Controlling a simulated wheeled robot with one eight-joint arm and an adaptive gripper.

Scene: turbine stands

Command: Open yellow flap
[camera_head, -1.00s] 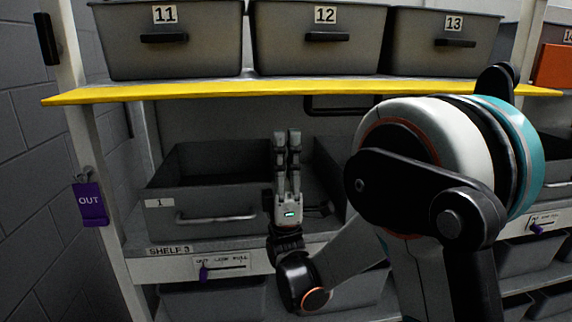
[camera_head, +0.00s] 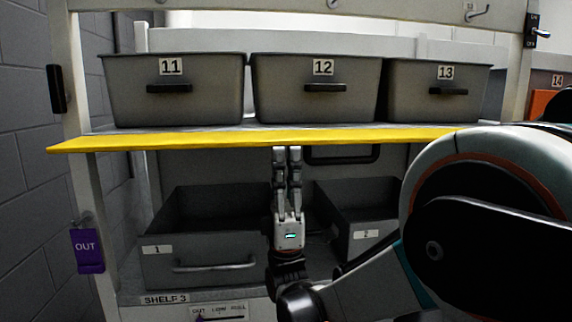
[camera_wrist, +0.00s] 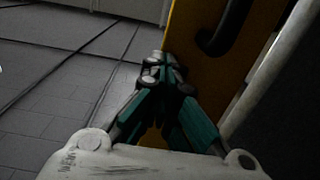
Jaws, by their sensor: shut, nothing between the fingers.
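The yellow flap (camera_head: 200,141) runs across the shelf unit in the head view, below the top row of bins, and is seen edge-on as a long strip. In the wrist view the flap (camera_wrist: 205,65) is a yellow panel with a dark handle (camera_wrist: 222,30) at its upper part. My gripper (camera_head: 287,150) points up, with its fingertips at or just under the flap's front edge; I cannot tell whether they touch it. The fingers are shut and empty. In the wrist view the gripper (camera_wrist: 163,62) has its tips beside or over the panel.
Bins 11 (camera_head: 172,100), 12 (camera_head: 318,97) and 13 (camera_head: 437,99) stand above the flap. Bin 1 (camera_head: 205,260) and bin 2 (camera_head: 345,240) sit below. A purple OUT tag (camera_head: 87,250) hangs on the left post (camera_head: 97,200).

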